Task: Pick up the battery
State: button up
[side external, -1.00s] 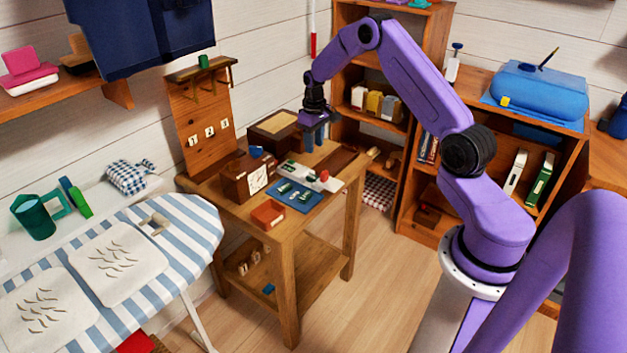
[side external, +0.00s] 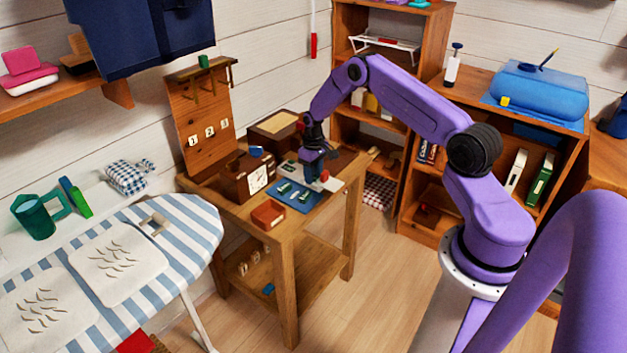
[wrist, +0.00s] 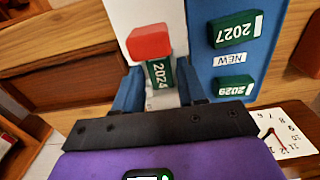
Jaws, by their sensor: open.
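In the wrist view, a green battery-like block marked 2024 (wrist: 158,73) lies on a white strip (wrist: 142,13), with a red piece (wrist: 149,43) next to its far end. My gripper (wrist: 160,92) is open, with its blue fingers on either side of the 2024 block. I cannot tell whether they touch it. Two similar green blocks, marked 2027 (wrist: 232,30) and 2029 (wrist: 232,87), lie on a blue tray (wrist: 205,55) to the right, with a NEW label between them. In the side view, my gripper (side external: 315,175) is low over the table, hiding the 2024 block.
A wooden clock box (side external: 255,178) stands left of the blue tray (side external: 302,205), and its dial (wrist: 288,132) shows in the wrist view. A reddish box (side external: 268,215) sits at the table's front. A cream-topped box (side external: 272,128) stands behind.

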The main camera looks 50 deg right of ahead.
jog(key=shift+f, duration=0.25)
grip_shut()
jog(key=shift+r, duration=0.1)
jog(key=shift+r, duration=0.8)
jog(key=s+a+r, duration=0.5)
jog(key=s+r, duration=0.6)
jog(key=s, duration=0.2)
jog(key=shift+a+r, duration=0.15)
